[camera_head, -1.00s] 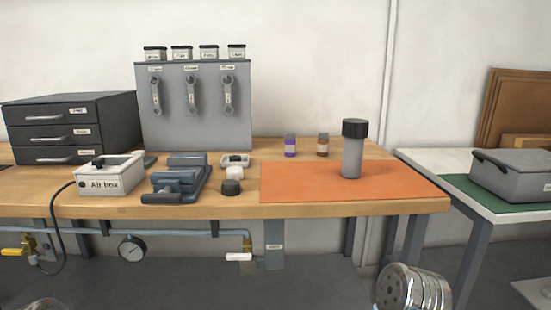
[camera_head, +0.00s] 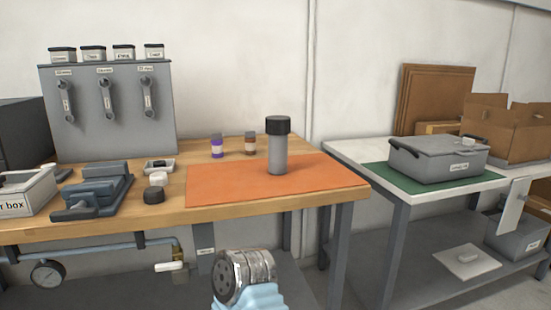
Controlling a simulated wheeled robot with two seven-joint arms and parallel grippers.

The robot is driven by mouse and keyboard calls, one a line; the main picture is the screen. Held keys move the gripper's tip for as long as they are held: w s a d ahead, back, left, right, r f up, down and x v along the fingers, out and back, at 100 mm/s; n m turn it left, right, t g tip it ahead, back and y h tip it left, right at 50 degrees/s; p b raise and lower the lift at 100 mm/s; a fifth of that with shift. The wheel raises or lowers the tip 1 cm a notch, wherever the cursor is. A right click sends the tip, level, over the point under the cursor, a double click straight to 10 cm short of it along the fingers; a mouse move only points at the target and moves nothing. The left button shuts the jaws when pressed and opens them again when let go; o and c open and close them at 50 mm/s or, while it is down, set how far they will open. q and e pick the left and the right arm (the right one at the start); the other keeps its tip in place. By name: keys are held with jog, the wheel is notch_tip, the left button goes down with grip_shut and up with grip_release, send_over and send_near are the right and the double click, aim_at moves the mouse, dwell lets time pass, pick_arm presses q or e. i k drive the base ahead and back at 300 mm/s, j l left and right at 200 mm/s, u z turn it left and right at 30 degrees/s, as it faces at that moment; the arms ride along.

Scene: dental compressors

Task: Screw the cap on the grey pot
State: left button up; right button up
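The grey pot (camera_head: 278,155) is a tall grey cylinder standing upright on the orange mat (camera_head: 225,186). A wide black cap (camera_head: 278,125) sits on top of it. I cannot tell whether the cap is screwed tight or just resting there. A small black round piece (camera_head: 153,196) and a white one (camera_head: 157,179) are on the bench left of the mat. Only a metallic joint of my arm with a light blue part shows at the bottom centre, below the bench edge. No fingers of either gripper are in view.
A purple bottle (camera_head: 217,146) and a brown bottle (camera_head: 251,143) stand behind the mat. A dark vise (camera_head: 95,190) is at left. Across a gap, a second table holds a grey case (camera_head: 438,160) on a green mat. Most of the orange mat is clear.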

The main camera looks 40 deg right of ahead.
aim_at(277, 145)
jog(key=k+l, duration=0.2)
jog(key=l, duration=0.15)
jog(key=k+l, duration=0.15)
jog(key=l, duration=0.2)
jog(key=k+l, duration=0.2)
jog(key=l, duration=0.15)
jog(key=k+l, duration=0.2)
jog(key=l, duration=0.15)
